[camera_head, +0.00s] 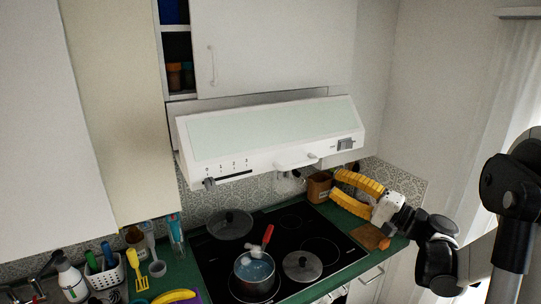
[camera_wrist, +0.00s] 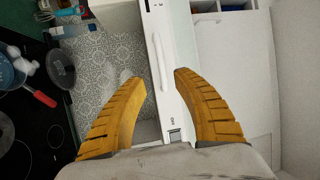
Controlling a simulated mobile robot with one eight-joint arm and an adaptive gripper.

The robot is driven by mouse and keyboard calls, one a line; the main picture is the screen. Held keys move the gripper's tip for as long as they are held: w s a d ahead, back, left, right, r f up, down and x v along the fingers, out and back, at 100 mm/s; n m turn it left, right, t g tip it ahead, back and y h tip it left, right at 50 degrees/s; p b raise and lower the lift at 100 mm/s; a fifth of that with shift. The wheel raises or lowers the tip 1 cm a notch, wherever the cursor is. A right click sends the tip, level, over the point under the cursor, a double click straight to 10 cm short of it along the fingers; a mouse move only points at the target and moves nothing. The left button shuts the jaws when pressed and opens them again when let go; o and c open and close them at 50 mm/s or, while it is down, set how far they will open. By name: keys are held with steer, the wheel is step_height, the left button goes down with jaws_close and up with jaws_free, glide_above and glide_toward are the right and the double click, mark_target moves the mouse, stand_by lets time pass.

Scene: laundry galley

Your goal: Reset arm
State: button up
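My gripper (camera_head: 337,184) shows in the head view over the right end of the counter, its two yellow fingers pointing left. In the wrist view my gripper (camera_wrist: 160,76) has its curved fingers spread with a gap between the tips. Nothing is held in that gap. My dark and white arm reaches in from the right edge of the head view.
The range hood (camera_head: 265,137) hangs left of and above my gripper. Below is a black cooktop (camera_head: 213,262) with a red-handled pot (camera_head: 254,279) and lids (camera_head: 302,265). A brown container (camera_head: 319,187) stands near the fingers. Utensils and bottles crowd the left counter.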

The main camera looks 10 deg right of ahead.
steer(key=s+a+f+n+g+h+b, duration=0.25)
steer(key=s+a+f+b, duration=0.2)
steer(key=a+f, duration=0.3)
steer(key=s+a+f+n+g+h+b, duration=0.1)
steer(key=s+a+f+g+h+b, duration=0.2)
steer(key=a+f+b, duration=0.45)
steer(key=s+d+f+n+g+h+b, duration=0.1)
steer(key=s+f+h+b, duration=0.3)
steer(key=s+f, duration=0.4)
steer(key=s+d+f+n+g+h+b, duration=0.1)
steer(key=s+d+f+n+h+b, duration=0.2)
steer(key=s+f+b, duration=0.3)
step_height(320, 180, down, 5)
steer(key=shift+s+d+r+n+h, duration=0.15)
steer(key=shift+s+n+h, duration=0.2)
steer(key=shift+s+n, duration=0.5)
steer(key=shift+s, duration=0.1)
